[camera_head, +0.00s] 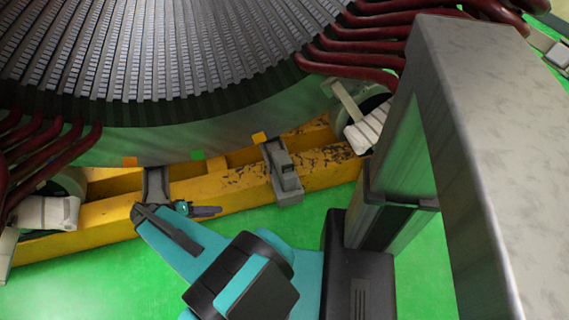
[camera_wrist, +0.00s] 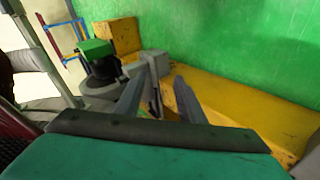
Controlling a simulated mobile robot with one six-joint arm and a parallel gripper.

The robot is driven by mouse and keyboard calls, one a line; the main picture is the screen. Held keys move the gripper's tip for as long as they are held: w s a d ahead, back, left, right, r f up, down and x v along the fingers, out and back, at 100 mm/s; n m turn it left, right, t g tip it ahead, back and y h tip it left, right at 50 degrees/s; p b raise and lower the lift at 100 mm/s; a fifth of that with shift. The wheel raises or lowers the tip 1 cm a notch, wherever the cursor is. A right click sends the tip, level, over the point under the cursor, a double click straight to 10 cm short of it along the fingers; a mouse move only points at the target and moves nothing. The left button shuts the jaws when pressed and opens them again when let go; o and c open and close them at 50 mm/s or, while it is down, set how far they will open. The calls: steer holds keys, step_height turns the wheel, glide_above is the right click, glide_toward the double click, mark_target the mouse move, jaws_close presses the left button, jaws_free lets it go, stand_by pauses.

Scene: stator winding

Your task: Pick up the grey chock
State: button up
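A light grey block beyond the fingertips, beside the yellow beam, may be the chock (camera_wrist: 157,63). In the head view my teal arm reaches the beam well left of the chock. A second grey piece (camera_head: 156,186) stands there; my wrist partly hides it, and I cannot tell what it is.
The yellow beam (camera_head: 225,189) runs along the stator's base. Dark red winding ends (camera_head: 345,57) hang at both sides, near white blocks (camera_head: 369,130). A large grey post (camera_head: 490,150) fills the right. Green floor (camera_head: 315,222) lies open in front of the beam.

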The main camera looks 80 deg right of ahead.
steer(key=a+r+n+t+y+p, duration=0.1)
steer(key=a+r+n+y+p, duration=0.1)
steer(key=a+r+n+p, duration=0.3)
steer(key=a+r+n+t+y+p, duration=0.1)
steer(key=a+r+n+p, duration=0.4)
steer(key=a+p, duration=0.8)
steer(key=a+r+n+t+y+p, duration=0.1)
steer(key=a+r+n+y+p, duration=0.2)
steer(key=a+p, duration=0.7)
steer(key=s+a+r+n, duration=0.1)
steer(key=a+r+n, duration=0.1)
steer(key=a+r, duration=0.2)
steer(key=shift+a+r, duration=0.4)
steer(key=shift+a, duration=0.8)
steer(key=shift+c, duration=0.6)
steer(key=shift+s, duration=0.1)
